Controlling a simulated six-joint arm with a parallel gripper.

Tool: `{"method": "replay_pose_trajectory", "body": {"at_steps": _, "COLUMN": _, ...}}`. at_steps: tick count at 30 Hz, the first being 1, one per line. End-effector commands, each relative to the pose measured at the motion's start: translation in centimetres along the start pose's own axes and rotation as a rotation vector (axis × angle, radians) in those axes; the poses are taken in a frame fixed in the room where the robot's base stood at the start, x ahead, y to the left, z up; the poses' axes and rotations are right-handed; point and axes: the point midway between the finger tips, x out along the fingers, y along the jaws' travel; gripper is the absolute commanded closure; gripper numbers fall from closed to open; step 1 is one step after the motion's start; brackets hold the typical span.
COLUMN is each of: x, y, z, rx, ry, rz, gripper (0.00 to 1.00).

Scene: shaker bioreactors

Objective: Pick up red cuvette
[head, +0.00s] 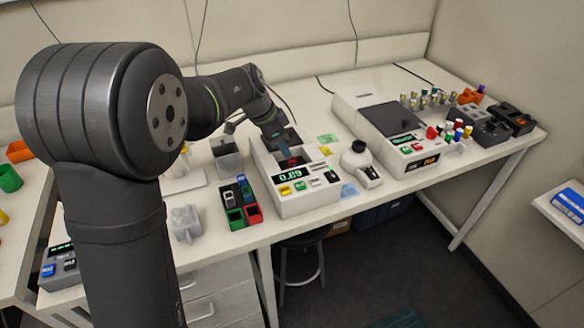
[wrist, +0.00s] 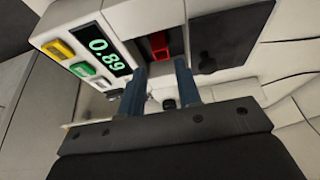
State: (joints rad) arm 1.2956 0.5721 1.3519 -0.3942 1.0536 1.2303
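The red cuvette (wrist: 160,46) sits in the dark well of a white benchtop instrument (wrist: 113,18). In the wrist view it lies just beyond and between my gripper's fingertips (wrist: 159,65). The two blue fingers are apart with nothing visible between them, and a gap seems to remain before the cuvette. In the head view my gripper (head: 283,148) is low over the instrument (head: 305,201), fingers pointing down into the well area. The cuvette is small there and mostly hidden by the gripper. The instrument's green display (wrist: 104,49) reads 0.89.
A rack of coloured square holders (head: 237,203) stands left of the instrument. The instrument's dark open lid (wrist: 222,35) is beside the well. A larger white device (head: 365,107) stands further right.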

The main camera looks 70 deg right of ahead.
Motion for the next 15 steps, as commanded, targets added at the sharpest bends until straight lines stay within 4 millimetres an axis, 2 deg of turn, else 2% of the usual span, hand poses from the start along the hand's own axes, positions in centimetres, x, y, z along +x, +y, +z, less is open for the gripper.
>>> {"method": "replay_pose_trajectory", "body": {"at_steps": 8, "x": 1.7, "y": 0.0, "z": 0.0, "rx": -0.001, "ry": 0.0, "rz": 0.001, "gripper": 0.69}}
{"method": "replay_pose_trajectory", "body": {"at_steps": 15, "x": 5.2, "y": -0.1, "z": 0.0, "rx": -0.001, "ry": 0.0, "rz": 0.002, "gripper": 0.69}}
